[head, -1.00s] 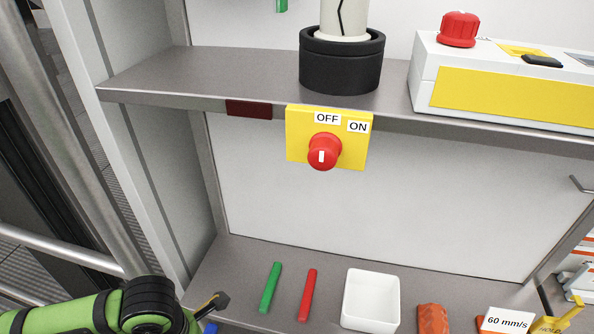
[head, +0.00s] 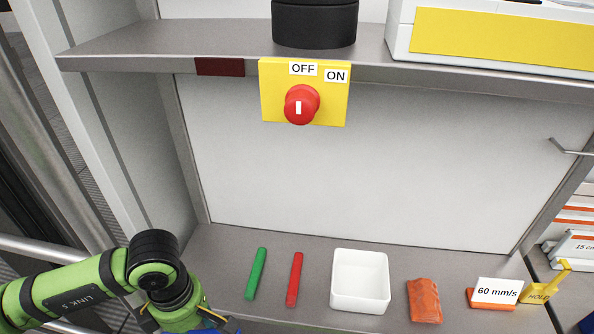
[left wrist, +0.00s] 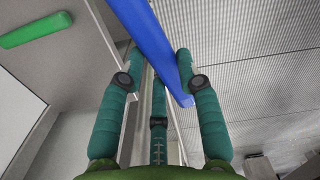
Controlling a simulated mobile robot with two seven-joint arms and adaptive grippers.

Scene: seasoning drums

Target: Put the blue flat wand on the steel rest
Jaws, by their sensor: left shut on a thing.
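The blue flat wand (left wrist: 158,48) runs from the top edge down between the fingers of my left gripper (left wrist: 160,56) in the left wrist view. The gripper is shut on it, and the wand is held beyond the shelf edge with a ribbed grey floor behind it. In the head view only a sliver of blue wand (head: 217,331) shows at the bottom edge, beside my left arm; the gripper itself is mostly cut off there. I cannot make out the steel rest in either view. My right gripper is not in view.
On the lower grey shelf lie a green wand (head: 257,273), a red wand (head: 294,279), a white open box (head: 360,281), an orange packet (head: 424,301) and a "60 mm/s" card (head: 497,291). A red switch knob (head: 301,104) hangs on the upper shelf's front.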

